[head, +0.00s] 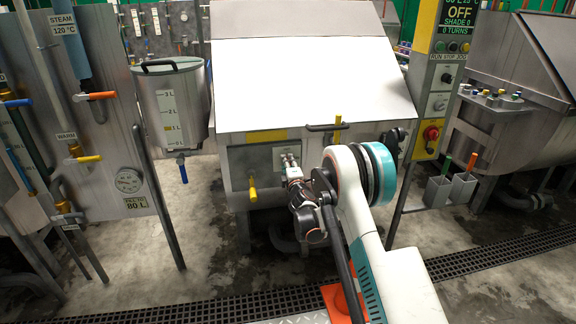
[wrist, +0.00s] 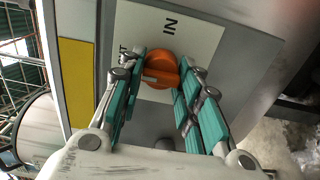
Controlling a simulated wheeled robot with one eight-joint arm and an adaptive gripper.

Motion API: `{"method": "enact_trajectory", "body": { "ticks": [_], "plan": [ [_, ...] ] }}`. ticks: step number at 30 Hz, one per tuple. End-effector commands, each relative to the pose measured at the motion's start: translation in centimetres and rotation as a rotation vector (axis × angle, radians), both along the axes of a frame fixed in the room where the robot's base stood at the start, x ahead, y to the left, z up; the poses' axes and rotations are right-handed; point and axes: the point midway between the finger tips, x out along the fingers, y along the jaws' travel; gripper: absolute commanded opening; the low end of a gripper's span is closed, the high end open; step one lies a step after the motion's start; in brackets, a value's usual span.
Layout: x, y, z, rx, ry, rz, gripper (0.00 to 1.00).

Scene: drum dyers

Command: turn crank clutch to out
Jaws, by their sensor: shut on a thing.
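The crank clutch is an orange knob (wrist: 160,68) on a pale plate (wrist: 205,38) on the steel front of the dyeing machine (head: 318,88). In the wrist view IN is printed sideways above the knob. To its left a label ending in T is mostly hidden by a finger. My gripper (wrist: 160,80) is shut on the knob, with a teal-padded finger on each side. I cannot tell clearly which label the knob points to. In the head view my gripper (head: 288,165) reaches the machine's front panel, and the knob is hidden behind it.
A yellow-handled valve (head: 252,189) sticks out left of my gripper. A bar handle (head: 327,127) is above it. A control post (head: 437,85) with a red knob (head: 431,133) stands right. A graduated tank (head: 172,105) hangs left. The floor in front is mostly clear.

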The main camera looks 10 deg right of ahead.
Motion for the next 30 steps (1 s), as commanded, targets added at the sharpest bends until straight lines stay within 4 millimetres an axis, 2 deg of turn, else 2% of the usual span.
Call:
{"method": "enact_trajectory", "body": {
  "ticks": [14,15,17,26,30],
  "plan": [
    [-0.04,0.07,-0.09,-0.013,0.000,0.000,0.08],
    [-0.04,0.07,-0.09,-0.013,0.000,0.000,0.40],
    [-0.03,0.07,-0.08,-0.012,0.000,0.000,0.52],
    [-0.03,0.02,-0.04,-0.012,0.000,0.000,0.52],
    [-0.69,0.01,-0.04,-0.012,0.000,0.000,0.52]
  ]
}}
